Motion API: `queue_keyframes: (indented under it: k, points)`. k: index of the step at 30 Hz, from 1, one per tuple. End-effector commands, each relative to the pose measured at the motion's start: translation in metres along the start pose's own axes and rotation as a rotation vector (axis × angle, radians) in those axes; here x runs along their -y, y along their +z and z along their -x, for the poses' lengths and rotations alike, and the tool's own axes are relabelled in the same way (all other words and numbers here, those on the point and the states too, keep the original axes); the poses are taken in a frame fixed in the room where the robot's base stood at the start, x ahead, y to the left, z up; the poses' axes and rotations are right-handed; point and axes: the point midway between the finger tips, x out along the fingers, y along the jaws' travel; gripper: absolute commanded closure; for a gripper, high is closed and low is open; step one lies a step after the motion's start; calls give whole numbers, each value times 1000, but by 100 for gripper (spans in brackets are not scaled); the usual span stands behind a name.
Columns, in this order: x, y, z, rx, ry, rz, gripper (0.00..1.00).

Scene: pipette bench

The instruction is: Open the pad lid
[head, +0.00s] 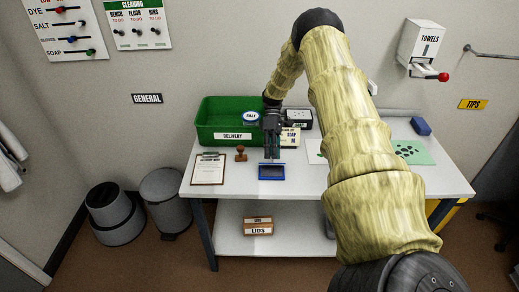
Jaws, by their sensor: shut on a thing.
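A small blue pad (271,172) lies on the white bench near its front edge, below my gripper. Its face looks dark blue with a brighter blue front rim. My gripper (271,156) points down at the pad's back edge, with its fingers close together, shut on the pad lid (271,163). The lid shows only as a thin edge at the fingertips. How far it is raised is too small to tell.
A brown stamp (241,154) and a clipboard (209,168) lie to the left. A green delivery bin (218,139) stands behind them. A white SALT-labelled item (251,117) and a dark box (299,118) are near the gripper. The bench front right of the pad is clear.

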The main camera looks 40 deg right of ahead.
Motion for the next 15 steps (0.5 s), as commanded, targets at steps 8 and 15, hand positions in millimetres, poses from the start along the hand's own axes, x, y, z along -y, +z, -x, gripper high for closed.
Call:
queue_keyframes:
  k: [8,15]
  points:
    - [-9,16,0,0,-34,-14,100]
    - [-10,17,0,0,-36,-16,100]
